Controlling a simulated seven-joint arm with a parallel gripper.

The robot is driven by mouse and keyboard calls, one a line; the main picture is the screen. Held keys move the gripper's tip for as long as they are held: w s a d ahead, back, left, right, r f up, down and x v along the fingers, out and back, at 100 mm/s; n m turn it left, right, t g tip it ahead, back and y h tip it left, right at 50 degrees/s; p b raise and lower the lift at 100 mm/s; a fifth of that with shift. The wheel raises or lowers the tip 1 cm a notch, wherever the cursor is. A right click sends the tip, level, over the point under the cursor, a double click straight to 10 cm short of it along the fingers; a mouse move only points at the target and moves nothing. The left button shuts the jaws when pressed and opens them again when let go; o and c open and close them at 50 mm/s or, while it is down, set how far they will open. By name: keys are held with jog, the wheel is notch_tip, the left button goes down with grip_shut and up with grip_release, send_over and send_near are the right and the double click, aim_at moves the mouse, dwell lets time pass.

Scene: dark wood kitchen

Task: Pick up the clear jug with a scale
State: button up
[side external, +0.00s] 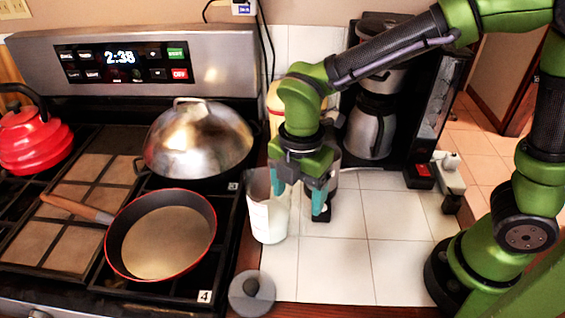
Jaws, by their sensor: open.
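The clear jug (266,218), whitish with faint marks on its side, stands upright on the white tiled counter (335,265), close to the stove's right edge. My gripper (299,202) points down at the jug's upper right. Its teal fingers are apart. The left finger overlaps the jug's right rim in the picture, and the right finger is to the right of the jug. I cannot tell whether the left finger is inside the jug or in front of it. The gripper hides part of the jug's right side.
A red-rimmed pan (160,235), a domed steel lid (198,140) and a red kettle (33,140) sit on the stove. A coffee maker (370,135) stands behind my gripper. A grey round lid (252,294) lies in front. The counter's front right is clear.

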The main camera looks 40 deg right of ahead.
aim_at(299, 204)
jog(key=shift+s+f, duration=0.15)
jog(key=shift+f, duration=2.55)
jog(key=c, duration=1.4)
jog(key=shift+r, duration=0.15)
